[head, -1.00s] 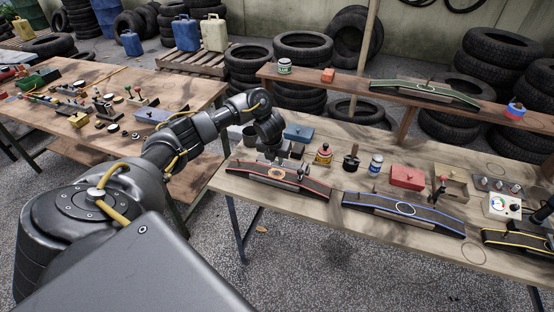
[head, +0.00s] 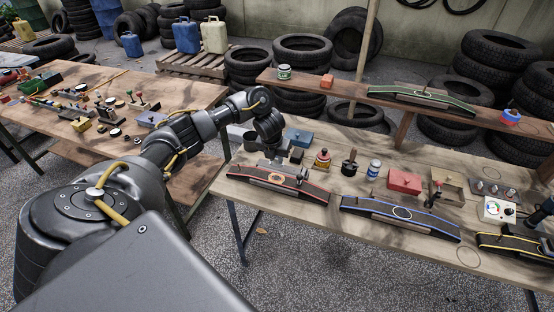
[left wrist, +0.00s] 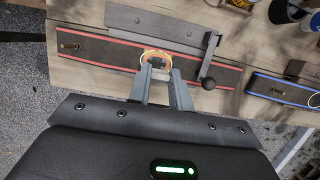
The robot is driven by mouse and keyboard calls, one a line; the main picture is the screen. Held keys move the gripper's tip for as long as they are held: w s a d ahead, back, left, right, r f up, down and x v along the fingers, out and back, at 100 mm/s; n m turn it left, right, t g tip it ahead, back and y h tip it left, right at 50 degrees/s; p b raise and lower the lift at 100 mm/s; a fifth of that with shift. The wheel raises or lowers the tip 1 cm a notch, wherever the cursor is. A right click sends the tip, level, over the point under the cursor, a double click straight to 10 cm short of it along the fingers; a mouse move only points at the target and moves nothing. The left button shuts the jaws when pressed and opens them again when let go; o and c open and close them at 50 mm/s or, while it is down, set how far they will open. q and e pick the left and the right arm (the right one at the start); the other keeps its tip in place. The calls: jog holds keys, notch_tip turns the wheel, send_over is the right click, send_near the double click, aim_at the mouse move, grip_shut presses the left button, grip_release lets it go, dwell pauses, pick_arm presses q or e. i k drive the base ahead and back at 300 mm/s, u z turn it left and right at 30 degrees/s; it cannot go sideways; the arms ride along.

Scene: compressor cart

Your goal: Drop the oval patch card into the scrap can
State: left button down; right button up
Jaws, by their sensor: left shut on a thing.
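My left gripper (head: 272,155) is above the red-edged strap board at the near left of the workbench. In the left wrist view its fingers (left wrist: 158,68) are close together over an orange ring on that board. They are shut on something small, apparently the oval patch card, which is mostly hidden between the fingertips. A grey round container (head: 236,137), seemingly the scrap can, stands at the bench's back left corner, just left of my gripper and partly hidden. A dark part at the right edge may be my right gripper (head: 544,210); its fingers cannot be made out.
A blue box (head: 299,136), bottles and a red box (head: 404,182) stand behind. A blue-edged board (head: 365,206) lies to the right. A raised shelf (head: 345,92) runs along the back.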

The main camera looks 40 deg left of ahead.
aim_at(252, 148)
jog(key=u, duration=1.5)
